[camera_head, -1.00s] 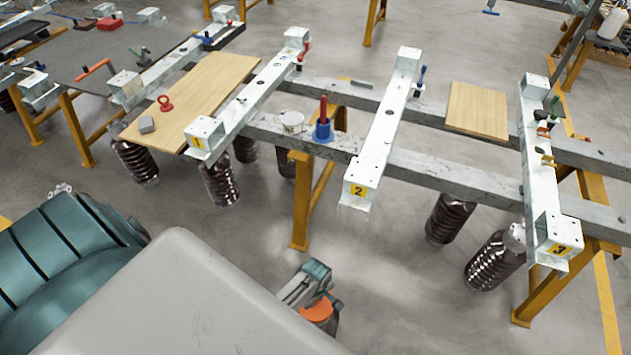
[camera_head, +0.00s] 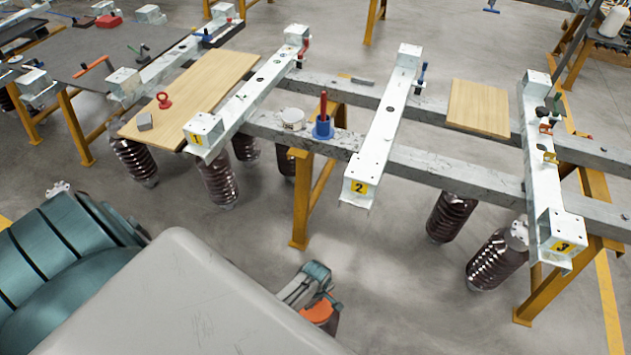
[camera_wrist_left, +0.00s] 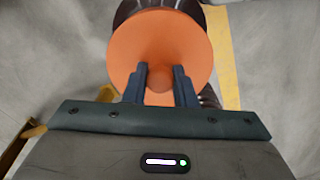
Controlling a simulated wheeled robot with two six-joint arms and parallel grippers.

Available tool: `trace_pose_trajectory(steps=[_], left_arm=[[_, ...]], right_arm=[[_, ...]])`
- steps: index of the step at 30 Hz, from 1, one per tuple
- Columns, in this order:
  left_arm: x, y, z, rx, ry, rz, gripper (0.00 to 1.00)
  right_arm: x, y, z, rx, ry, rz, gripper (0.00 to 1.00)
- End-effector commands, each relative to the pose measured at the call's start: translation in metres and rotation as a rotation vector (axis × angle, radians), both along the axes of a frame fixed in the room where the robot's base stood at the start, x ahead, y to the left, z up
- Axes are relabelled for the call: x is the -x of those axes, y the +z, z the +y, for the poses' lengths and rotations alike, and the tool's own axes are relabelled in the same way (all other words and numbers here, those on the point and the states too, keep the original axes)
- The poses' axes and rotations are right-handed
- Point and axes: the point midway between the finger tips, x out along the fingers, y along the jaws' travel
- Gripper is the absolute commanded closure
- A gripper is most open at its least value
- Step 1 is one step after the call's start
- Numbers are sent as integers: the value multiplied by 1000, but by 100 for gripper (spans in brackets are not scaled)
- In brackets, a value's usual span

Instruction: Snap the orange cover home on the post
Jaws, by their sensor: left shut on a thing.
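The orange cover (camera_wrist_left: 190,40) is a round disc in the left wrist view, with a small knob at its middle. My left gripper (camera_wrist_left: 160,75) is shut on this knob. A dark brown ribbed post (camera_wrist_left: 127,9) shows past the disc's edges, behind it. The disc hides most of the post, so I cannot tell whether the cover touches it or is seated. In the head view the orange cover (camera_head: 317,313) shows at the bottom middle beside my left gripper, with a dark part under it. My right gripper is not in view.
White beams marked 1 (camera_head: 240,105), 2 (camera_head: 383,130) and 3 (camera_head: 540,170) lie across grey rails, with ribbed brown posts (camera_head: 452,217) hanging below. A blue holder (camera_head: 323,127) with a red handle stands on the rail. Yellow trestle legs (camera_head: 301,200) stand behind my gripper. Grey floor is open to its right.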

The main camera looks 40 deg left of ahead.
Motion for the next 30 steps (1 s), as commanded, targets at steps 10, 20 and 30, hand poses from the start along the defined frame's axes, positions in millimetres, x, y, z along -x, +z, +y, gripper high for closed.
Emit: trace_pose_trajectory(steps=[10, 20, 30], left_arm=[[0, -3, 0, 0, 0, 0, 51], [0, 4, 0, 0, 0, -1, 51], [0, 59, 0, 0, 0, -3, 51]], right_arm=[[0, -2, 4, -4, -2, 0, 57], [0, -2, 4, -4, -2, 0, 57], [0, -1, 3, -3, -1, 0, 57]])
